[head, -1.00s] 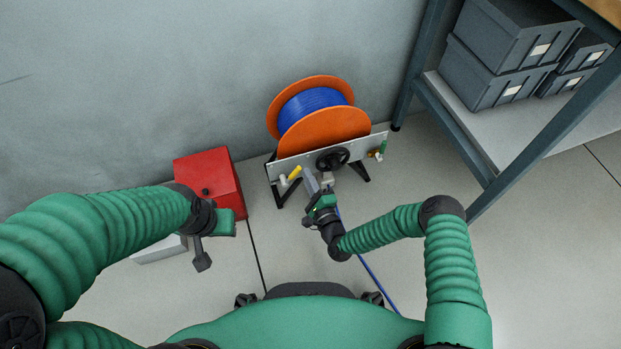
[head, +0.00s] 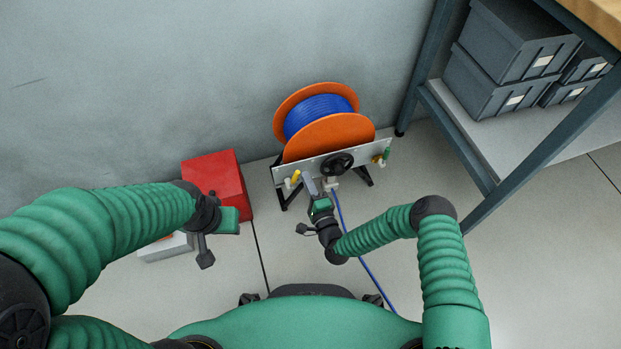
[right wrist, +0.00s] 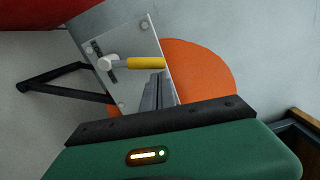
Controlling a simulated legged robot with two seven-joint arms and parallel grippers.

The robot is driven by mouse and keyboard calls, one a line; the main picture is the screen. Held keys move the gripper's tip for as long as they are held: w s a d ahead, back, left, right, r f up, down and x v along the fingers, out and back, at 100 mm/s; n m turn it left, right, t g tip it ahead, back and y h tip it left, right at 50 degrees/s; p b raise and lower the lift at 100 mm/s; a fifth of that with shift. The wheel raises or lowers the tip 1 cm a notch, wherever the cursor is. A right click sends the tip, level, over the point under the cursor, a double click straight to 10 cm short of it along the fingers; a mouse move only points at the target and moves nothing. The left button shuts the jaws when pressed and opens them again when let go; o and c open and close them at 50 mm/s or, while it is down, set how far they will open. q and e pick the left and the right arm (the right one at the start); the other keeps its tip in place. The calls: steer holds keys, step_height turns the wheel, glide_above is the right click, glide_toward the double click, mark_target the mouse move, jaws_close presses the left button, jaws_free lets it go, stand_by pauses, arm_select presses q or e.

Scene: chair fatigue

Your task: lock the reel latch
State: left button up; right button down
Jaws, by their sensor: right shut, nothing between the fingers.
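The reel (head: 325,135) has orange flanges, is wound with blue cable and stands against the wall. Its metal front plate (head: 318,168) carries a yellow-handled latch (head: 296,176) near the left end. In the right wrist view the yellow handle (right wrist: 146,63) lies sideways, pointing right from a white hub (right wrist: 107,62). My right gripper (head: 309,184) is shut and empty, its fingers just right of the handle in the head view. In the right wrist view its fingers (right wrist: 158,88) are close to the handle's free end; contact is unclear. My left gripper (head: 228,221) hangs at left, fingers not clear.
A black handwheel (head: 337,164) and a green-handled fitting (head: 386,155) sit on the plate's right part. A red box (head: 222,180) stands left of the reel. A shelf frame (head: 455,140) with grey bins rises at right. Blue cable (head: 360,255) runs across the floor.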

steer(key=s+a+r+n+p, duration=0.1)
steer(key=s+a+n+p, duration=0.1)
steer(key=a+n+p, duration=0.2)
steer(key=shift+a+r+n, duration=0.3)
steer(key=shift+a+n, duration=0.85)
steer(key=shift+n, duration=0.65)
steer(key=shift+s+a, duration=0.1)
steer(key=shift+a, duration=0.05)
